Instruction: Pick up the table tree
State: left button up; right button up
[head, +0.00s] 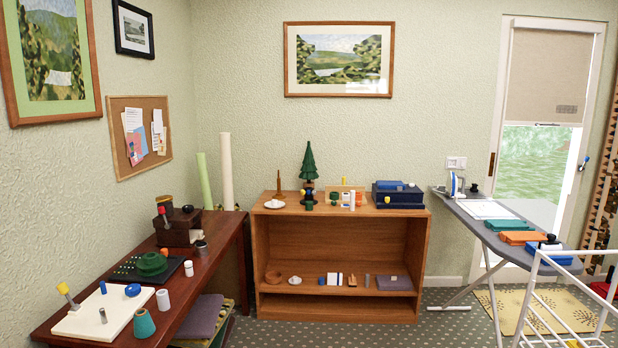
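The table tree (309,171) is a small dark green cone-shaped tree on a dark base. It stands upright on top of the wooden shelf unit (270,240) at the back, left of the middle of the top. Small items crowd the foot of the tree and partly hide its base. Neither of my grippers shows in the head view.
Beside the tree stand a brown spindle (279,185), a white dish (274,204) and dark blue boxes (398,197). A cluttered desk (213,262) is at left; an ironing board (478,223) and white drying rack (560,297) are at right. Carpet (380,328) before the shelf is clear.

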aim_at(308, 170)
jog(key=i, duration=0.7)
jog(key=i+z, duration=0.1)
jog(key=i, duration=0.65)
jog(key=i+j, duration=0.1)
jog(key=i, duration=0.6)
jog(key=i+j+z, duration=0.1)
jog(key=i, duration=0.6)
jog(key=i+j, duration=0.1)
jog(key=i, duration=0.6)
